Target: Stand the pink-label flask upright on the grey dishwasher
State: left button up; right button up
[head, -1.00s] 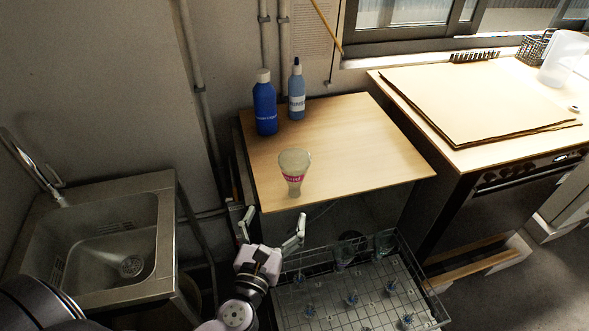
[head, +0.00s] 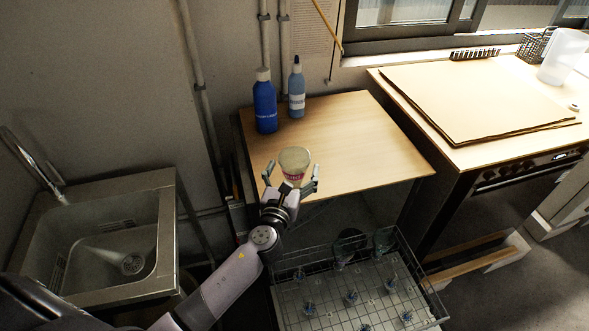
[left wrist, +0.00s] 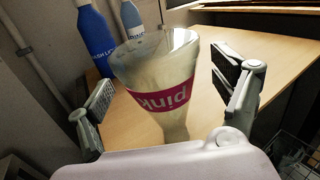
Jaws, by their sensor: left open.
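My left gripper (head: 290,176) is open, with one finger on each side of the flask. In the left wrist view its fingers (left wrist: 168,92) show gaps to the flask on both sides. My right gripper is not in view.
A dark blue bottle (head: 265,103) and a lighter blue bottle (head: 297,90) stand at the back left of the top. The pulled-out wire rack (head: 335,295) is below. A sink (head: 90,250) is at left. The right of the wooden top is clear.

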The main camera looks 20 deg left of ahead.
pick_arm(q)
jog(key=shift+w+a, duration=0.1)
jog(key=shift+w, duration=0.85)
jog(key=shift+s, duration=0.1)
jog(key=shift+c, duration=0.2)
jog(key=shift+c, duration=0.7)
jog(key=c, duration=1.3)
jog(key=shift+r, duration=0.1)
